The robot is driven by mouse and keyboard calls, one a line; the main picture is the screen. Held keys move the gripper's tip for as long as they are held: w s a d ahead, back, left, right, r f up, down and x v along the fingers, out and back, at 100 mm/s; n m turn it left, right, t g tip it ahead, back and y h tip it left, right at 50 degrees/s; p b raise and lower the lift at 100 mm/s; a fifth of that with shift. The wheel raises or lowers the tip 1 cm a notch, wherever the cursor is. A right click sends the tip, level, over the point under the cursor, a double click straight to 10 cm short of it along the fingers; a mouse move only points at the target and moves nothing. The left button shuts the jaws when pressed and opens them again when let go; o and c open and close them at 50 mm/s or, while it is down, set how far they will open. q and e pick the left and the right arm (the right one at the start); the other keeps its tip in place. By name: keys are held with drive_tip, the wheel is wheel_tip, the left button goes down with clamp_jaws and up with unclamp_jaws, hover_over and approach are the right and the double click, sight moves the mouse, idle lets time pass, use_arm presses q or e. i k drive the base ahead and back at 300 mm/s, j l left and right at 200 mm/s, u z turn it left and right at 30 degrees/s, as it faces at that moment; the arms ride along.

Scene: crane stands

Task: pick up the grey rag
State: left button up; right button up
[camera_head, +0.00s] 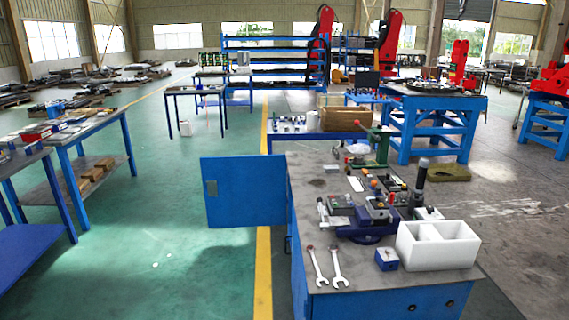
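I cannot clearly make out a grey rag. A small flat greyish patch (316,183) lies on the left part of the near workbench top (305,220); it is too small to tell if it is cloth. Another small flat piece (331,168) lies just behind it. Neither of my grippers is in view.
Two wrenches (337,267), a blue box (387,259) and a white two-compartment bin (438,246) stand at the bench's front. A fixture (372,213) fills the middle. A blue cabinet door (243,190) stands open leftward. Green floor (180,240) left of it is clear.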

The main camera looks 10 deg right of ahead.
sight(326, 168)
drive_tip(key=i+j+z, duration=0.15)
drive_tip(key=i+z, duration=0.25)
drive_tip(key=i+j+z, duration=0.25)
drive_tip(key=z, duration=0.15)
drive_tip(key=i+j+z, duration=0.25)
drive_tip(key=z, duration=0.15)
drive_tip(key=j, duration=0.1)
